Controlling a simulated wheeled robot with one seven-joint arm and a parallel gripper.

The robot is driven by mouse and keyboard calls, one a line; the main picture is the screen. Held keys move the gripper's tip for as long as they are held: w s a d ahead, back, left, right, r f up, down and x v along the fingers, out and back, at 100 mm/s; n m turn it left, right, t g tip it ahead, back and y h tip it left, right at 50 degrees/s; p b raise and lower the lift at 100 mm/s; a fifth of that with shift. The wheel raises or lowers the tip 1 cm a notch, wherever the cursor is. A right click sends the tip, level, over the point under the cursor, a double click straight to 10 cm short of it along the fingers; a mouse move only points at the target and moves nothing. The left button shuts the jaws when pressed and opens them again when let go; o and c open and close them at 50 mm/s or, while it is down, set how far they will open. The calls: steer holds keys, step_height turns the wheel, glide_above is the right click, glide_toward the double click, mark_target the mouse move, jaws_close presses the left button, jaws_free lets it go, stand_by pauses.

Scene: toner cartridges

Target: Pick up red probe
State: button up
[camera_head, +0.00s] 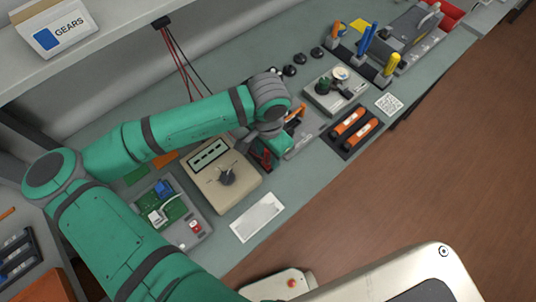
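A small red piece (263,157), which may be the red probe, shows beside the beige meter (221,176). It is partly hidden under my wrist, so its full shape is unclear. My gripper (281,143) is at the end of the green arm, low over the bench just right of the meter and close to the red piece. Its fingertips are hidden, and I cannot tell whether it touches or holds anything. Red and black leads (183,62) hang from a black clip (160,22) on the shelf edge and pass behind my arm.
A green circuit board fixture (171,212) and a white card (257,217) lie near the meter. An orange-cylinder tray (354,133) and a grey device (335,90) stand to the right. Blue and yellow tools (366,40) stand farther back. A shelf (100,35) overhangs the upper left.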

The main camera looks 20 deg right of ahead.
steer(key=shift+f, duration=0.5)
jaws_close()
steer(key=shift+r, duration=0.2)
